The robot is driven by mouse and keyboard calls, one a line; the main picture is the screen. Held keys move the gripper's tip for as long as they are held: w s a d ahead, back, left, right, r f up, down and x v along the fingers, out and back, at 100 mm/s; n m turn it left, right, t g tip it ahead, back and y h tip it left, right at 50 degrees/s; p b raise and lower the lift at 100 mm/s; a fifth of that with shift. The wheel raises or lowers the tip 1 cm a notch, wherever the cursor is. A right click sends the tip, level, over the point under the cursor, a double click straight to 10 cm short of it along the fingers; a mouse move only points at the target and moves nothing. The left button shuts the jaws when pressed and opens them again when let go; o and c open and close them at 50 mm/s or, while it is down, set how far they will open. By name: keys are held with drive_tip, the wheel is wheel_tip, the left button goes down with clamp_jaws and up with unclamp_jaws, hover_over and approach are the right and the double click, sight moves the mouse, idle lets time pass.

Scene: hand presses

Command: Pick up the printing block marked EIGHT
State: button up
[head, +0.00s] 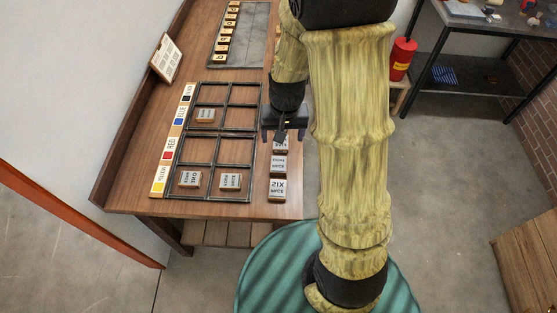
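Small printing blocks stand on the wooden bench. A column at the bench's right edge has a front block (277,188) whose label seems to read SIX, a middle block (279,163) and a rear block (281,145) partly hidden by my gripper. Three more blocks sit in the black frame: one in an upper cell (205,115) and two in the lower cells (190,179) and (230,181). I cannot read EIGHT on any of them. My gripper (284,134) is over the rear end of the column; its finger gap and any contact are unclear.
A color strip (173,139) with yellow, red, blue and black patches runs along the black frame (250,165). A tray (256,30) with several gold-topped pieces lies farther back. A card (166,58) stands at left.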

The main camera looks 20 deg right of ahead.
drive_tip(key=w+f+m+g+p, duration=0.1)
drive_tip(key=w+f+p, duration=0.1)
drive_tip(key=w+f, duration=0.2)
drive_tip(key=shift+w+m, duration=0.3)
drive_tip(key=shift+w, duration=0.25)
drive_tip(key=shift+f, duration=0.1)
drive_tip(key=p, duration=0.4)
hover_over(278, 164)
drive_tip(key=shift+f, duration=6)
drive_tip(key=shift+d+f+p, duration=0.1)
drive_tip(key=shift+f+p, duration=0.5)
drive_tip(key=shift+f, duration=0.25)
drive_tip(key=shift+f+p, duration=0.6)
drive_tip(key=shift+f, duration=1.15)
drive_tip(key=shift+c, duration=0.3)
drive_tip(key=c, duration=1)
